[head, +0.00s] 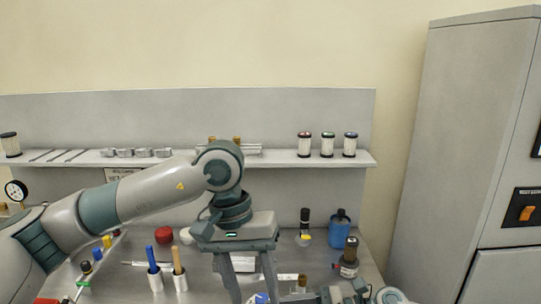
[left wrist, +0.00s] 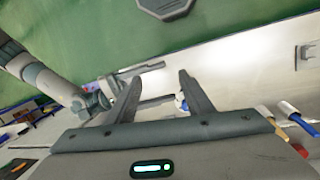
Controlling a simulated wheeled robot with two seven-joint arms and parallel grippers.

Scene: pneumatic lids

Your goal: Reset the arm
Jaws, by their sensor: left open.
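My left arm comes in from the left of the head view, over the worktable. Its gripper (head: 248,284) points down with its two fingers apart. In the left wrist view the same gripper (left wrist: 160,76) shows its fingers spread, with nothing held between them. Part of my right arm (head: 362,295) shows at the bottom edge of the head view. It also shows at the left of the wrist view (left wrist: 40,75). The jaws of my right gripper cannot be made out clearly.
A wall shelf (head: 280,158) holds several small jars. On the table (head: 205,281) stand a blue bottle (head: 339,230), a dark-capped bottle (head: 349,260), a red round thing (head: 163,235) and holders with blue and orange handles. A tall grey cabinet (head: 450,130) stands right.

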